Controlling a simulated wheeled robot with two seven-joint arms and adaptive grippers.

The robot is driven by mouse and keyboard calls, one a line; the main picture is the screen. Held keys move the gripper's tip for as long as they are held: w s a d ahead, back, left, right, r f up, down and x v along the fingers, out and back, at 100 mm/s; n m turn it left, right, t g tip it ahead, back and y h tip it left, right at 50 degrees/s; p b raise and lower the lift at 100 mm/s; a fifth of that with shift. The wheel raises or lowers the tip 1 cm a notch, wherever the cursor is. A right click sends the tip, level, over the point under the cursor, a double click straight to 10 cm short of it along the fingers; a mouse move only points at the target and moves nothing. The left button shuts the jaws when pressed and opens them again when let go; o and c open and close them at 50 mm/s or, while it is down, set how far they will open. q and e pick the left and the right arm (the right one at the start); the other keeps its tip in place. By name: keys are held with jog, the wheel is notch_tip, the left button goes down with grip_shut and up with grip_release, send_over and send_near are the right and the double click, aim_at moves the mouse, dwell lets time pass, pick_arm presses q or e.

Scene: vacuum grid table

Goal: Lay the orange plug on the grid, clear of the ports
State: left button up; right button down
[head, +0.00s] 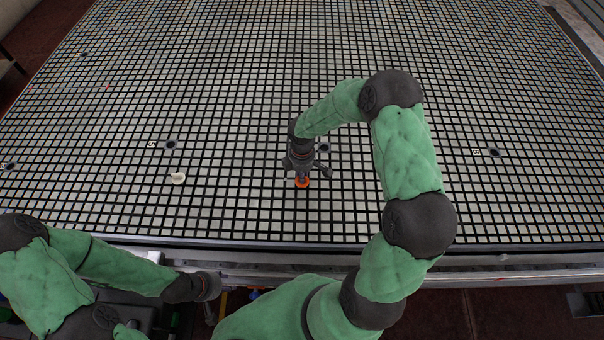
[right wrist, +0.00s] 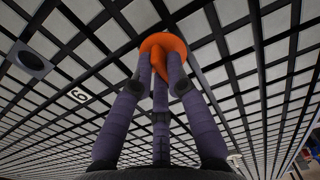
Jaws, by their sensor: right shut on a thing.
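The orange plug (head: 302,183) is at the tips of my right gripper (head: 303,174), over the front middle of the grid table (head: 250,215). In the right wrist view the fingers (right wrist: 162,70) are shut on the plug (right wrist: 178,46), with its round orange flange beyond the fingertips. I cannot tell whether the plug touches the grid. A dark round port (head: 323,148) lies just behind the gripper; a port also shows at the upper left of the right wrist view (right wrist: 30,60), apart from the plug. My left gripper (head: 208,287) is low at the table's front edge, its fingers unclear.
A white plug (head: 178,178) sits on the grid to the left. Other ports lie at left (head: 170,145), far left (head: 10,166) and right (head: 493,152). The grid in front of and beside the orange plug is bare up to the front edge.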

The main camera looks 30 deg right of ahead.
jog(key=shift+f, duration=0.2)
jog(key=c, duration=1.2)
grip_release()
jog(key=shift+o, duration=0.2)
notch_tip(320, 180, up, 12)
